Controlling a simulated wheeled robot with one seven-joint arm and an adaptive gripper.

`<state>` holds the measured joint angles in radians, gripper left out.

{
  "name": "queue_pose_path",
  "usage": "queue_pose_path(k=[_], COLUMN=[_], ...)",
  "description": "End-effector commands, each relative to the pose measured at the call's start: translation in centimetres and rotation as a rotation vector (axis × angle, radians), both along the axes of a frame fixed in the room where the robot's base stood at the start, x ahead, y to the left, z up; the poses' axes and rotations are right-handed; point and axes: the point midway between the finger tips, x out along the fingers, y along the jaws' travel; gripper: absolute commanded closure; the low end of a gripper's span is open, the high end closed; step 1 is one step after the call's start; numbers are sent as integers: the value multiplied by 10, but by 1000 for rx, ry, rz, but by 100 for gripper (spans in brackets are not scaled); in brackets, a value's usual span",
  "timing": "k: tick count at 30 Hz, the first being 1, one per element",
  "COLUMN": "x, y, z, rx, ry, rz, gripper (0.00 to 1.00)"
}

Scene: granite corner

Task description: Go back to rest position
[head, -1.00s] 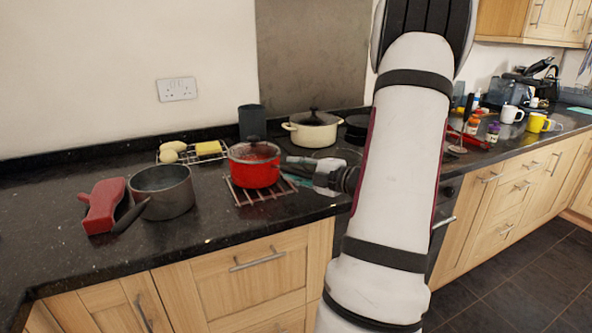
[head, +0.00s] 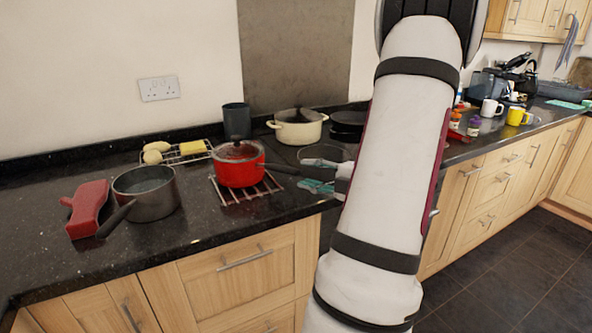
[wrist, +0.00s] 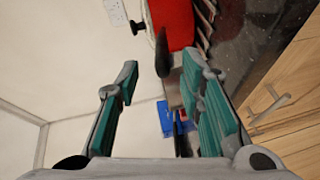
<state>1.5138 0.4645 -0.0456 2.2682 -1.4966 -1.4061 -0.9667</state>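My gripper (wrist: 161,68) is open in the wrist view, its two teal-padded fingers spread with nothing held between them. In the head view my gripper (head: 318,172) is low over the counter, right of the red pot, and partly hidden by my arm. The red pot (head: 238,170) has a lid with a dark knob and a dark handle (head: 281,168) pointing toward my gripper. It stands on a wire trivet (head: 262,190). The red pot (wrist: 173,22) also shows at the top of the wrist view, its handle beyond the fingers. Any gap between handle and gripper is hard to judge.
A grey saucepan (head: 148,196) and a red object (head: 88,208) stand at left. A cream pot (head: 298,132), a dark canister (head: 237,121) and a rack with a yellow sponge (head: 193,147) are behind. Mugs (head: 491,108) and jars stand at right.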

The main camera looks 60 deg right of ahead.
Motion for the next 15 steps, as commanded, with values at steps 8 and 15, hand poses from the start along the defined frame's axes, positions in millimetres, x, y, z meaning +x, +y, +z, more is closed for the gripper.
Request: queue_pose_path(k=[8, 15], x=[-20, -20], y=[3, 3], z=[3, 3], rx=[0, 0], ry=[0, 0], rz=[1, 1], gripper=[65, 65])
